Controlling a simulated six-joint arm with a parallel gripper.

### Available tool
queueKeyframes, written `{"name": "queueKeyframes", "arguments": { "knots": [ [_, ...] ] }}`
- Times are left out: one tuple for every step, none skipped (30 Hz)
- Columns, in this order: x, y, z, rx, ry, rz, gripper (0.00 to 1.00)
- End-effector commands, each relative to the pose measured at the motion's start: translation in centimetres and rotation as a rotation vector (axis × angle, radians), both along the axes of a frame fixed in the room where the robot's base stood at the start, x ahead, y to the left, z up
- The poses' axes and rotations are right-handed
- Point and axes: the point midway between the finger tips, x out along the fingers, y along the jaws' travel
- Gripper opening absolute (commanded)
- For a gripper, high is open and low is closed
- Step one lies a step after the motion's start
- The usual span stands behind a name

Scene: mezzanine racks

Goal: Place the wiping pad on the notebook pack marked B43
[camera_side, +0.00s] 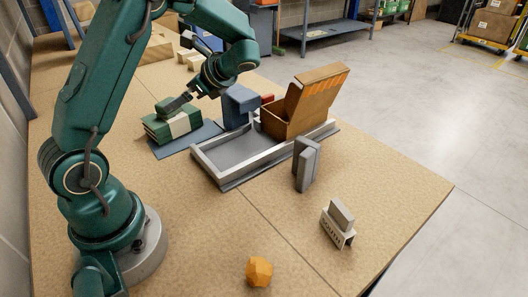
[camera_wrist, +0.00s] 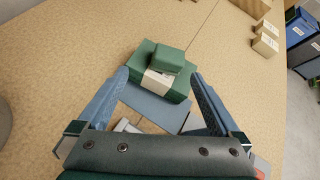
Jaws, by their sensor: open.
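A green notebook pack (camera_side: 174,126) with a pale paper band lies on a flat blue-grey mat (camera_side: 186,141); the pack also shows in the wrist view (camera_wrist: 148,65). The marking on its band is too small to read. A smaller green block, which looks like the wiping pad (camera_wrist: 166,60), rests on the pack's top toward its far side and partly covers the band.
A grey tray (camera_side: 228,182) holds an open cardboard box (camera_side: 287,122). A blue block (camera_side: 238,107) stands beside the box. A grey upright block (camera_side: 305,167), a labelled holder (camera_side: 337,230) and an orange faceted ball (camera_side: 259,271) stand nearer.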

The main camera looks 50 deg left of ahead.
Motion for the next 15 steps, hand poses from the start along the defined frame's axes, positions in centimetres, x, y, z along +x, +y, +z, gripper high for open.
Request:
{"name": "queueKeyframes", "arguments": {
  "knots": [
    [-0.4,-1.4,0.7,-0.036,-0.091,0.022,1.0],
    [-0.6,-2.3,1.0,-0.063,-0.145,0.039,1.0],
    [-1.0,-3.6,1.2,-0.1,-0.214,0.065,1.0],
    [-1.3,-4.5,1.4,-0.126,-0.265,0.085,1.0],
    [-1.6,-5.4,1.6,-0.154,-0.318,0.104,1.0],
    [-1.9,-6.7,1.8,-0.193,-0.386,0.133,1.0],
    [-2.2,-7.6,2.0,-0.221,-0.435,0.156,1.0],
    [-2.5,-8.5,2.1,-0.252,-0.486,0.179,1.0],
    [-2.9,-9.8,2.3,-0.293,-0.55,0.21,1.0],
    [-3.2,-10.8,2.4,-0.324,-0.599,0.234,1.0],
    [-3.5,-11.7,2.6,-0.356,-0.645,0.26,1.0],
    [-3.9,-13.0,2.7,-0.4,-0.707,0.295,1.0],
    [-4.2,-13.9,2.8,-0.435,-0.752,0.322,1.0],
    [-4.6,-14.9,2.9,-0.469,-0.795,0.35,1.0],
    [-5.0,-16.1,3.1,-0.515,-0.853,0.39,1.0]
  ]
}}
